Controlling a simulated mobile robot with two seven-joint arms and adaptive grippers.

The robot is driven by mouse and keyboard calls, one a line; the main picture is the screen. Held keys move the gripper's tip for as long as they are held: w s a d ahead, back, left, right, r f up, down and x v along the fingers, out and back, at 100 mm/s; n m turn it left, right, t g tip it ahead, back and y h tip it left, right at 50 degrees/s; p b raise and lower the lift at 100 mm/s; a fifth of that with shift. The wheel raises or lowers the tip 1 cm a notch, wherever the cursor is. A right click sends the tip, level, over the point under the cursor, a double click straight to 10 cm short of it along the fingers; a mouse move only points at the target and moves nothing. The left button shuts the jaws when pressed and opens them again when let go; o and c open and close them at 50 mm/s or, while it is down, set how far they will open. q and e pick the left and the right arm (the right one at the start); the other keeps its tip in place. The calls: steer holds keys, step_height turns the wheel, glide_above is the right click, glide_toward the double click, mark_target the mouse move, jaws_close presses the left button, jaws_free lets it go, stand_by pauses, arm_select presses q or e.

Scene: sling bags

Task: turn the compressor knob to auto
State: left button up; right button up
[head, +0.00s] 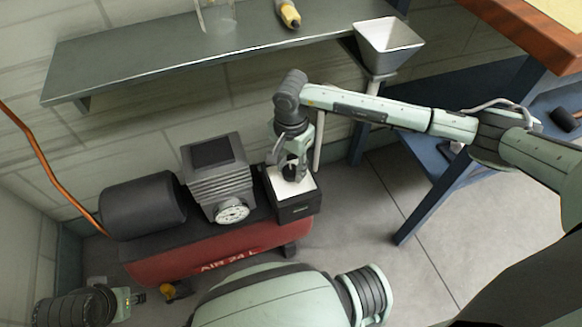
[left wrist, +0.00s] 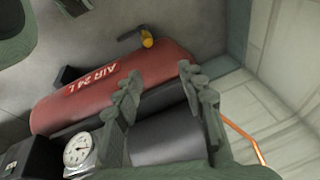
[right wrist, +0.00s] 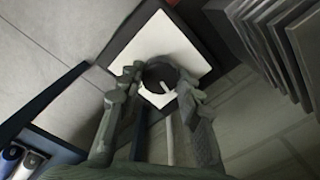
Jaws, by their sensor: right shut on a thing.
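The compressor has a red tank (head: 200,254) marked AIR 24 L and stands on the floor against the wall. Its control box (head: 300,208), black with a white top plate, sits at the right end. The dark round knob (right wrist: 160,76) with a white pointer mark stands on the white plate. My right gripper (head: 292,172) points down over the box; in the right wrist view its fingers (right wrist: 160,90) are shut on the knob's sides. My left gripper (head: 138,297) is at lower left, apart from the compressor; in the left wrist view its fingers (left wrist: 160,85) are open and empty.
A pressure gauge (head: 232,211), ribbed pump head (head: 216,170) and black motor cylinder (head: 143,205) sit on the tank left of the box. A shelf (head: 130,55) hangs above. A blue bench leg (head: 430,195) and funnel (head: 388,42) stand right. An orange hose (head: 45,165) runs left.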

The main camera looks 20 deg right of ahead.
steer(key=m+b, duration=0.1)
steer(key=m, duration=0.3)
steer(key=shift+m, duration=0.3)
steer(key=m+b, duration=0.1)
steer(key=m, duration=0.4)
steer(key=shift+m, duration=1.9)
arm_select(q)
steer(key=shift+t, duration=0.6)
steer(key=shift+w+d+r, duration=0.1)
steer(key=shift+d+r, duration=0.15)
steer(key=shift+r, duration=1.2)
steer(key=shift+d+r, duration=0.2)
steer(key=shift+r, duration=1.2)
arm_select(e)
steer(key=shift+m, duration=1)
steer(key=o, duration=1.2)
steer(key=shift+c, duration=0.2)
arm_select(q)
steer(key=shift+d, duration=0.1)
